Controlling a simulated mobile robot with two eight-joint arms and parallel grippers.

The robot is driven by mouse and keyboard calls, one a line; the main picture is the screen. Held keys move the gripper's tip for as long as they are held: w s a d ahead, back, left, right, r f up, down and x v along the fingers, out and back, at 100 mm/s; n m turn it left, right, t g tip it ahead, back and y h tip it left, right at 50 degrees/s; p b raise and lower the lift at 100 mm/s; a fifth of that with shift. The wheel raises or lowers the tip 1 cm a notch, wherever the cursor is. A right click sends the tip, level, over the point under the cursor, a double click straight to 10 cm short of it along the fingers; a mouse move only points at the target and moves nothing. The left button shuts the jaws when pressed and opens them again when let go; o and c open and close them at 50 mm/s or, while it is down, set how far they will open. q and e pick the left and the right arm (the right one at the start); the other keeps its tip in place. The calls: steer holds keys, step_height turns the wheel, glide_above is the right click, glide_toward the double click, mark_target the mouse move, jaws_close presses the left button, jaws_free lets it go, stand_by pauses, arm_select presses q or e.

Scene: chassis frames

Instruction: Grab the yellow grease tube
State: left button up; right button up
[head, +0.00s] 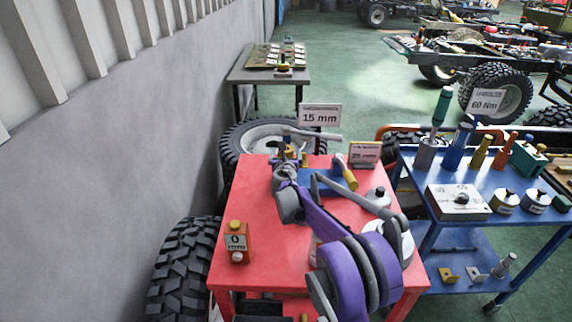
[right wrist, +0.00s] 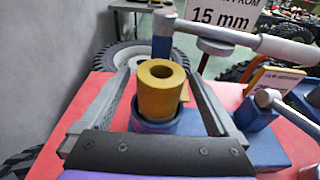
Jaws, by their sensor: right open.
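The yellow grease tube (right wrist: 160,97) looks like an upright yellow cylinder with a round hole in its top, in the right wrist view. Its lower end sits in a dark blue and purple round base. My right gripper (right wrist: 160,78) is open, with one finger on each side of the tube and gaps between. In the head view my right gripper (head: 285,164) is at the far part of the red table, small and partly hidden by my purple arm. A small yellow patch (head: 290,153) shows there, probably the tube. My left gripper is not in view.
A blue cart (head: 440,205) with bottles stands at right. A grey wall (head: 120,150) and tyres (head: 185,265) bound the left.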

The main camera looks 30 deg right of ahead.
steer(key=shift+w+d, duration=0.25)
steer(key=shift+w, duration=0.1)
jaws_close()
stand_by(0.3)
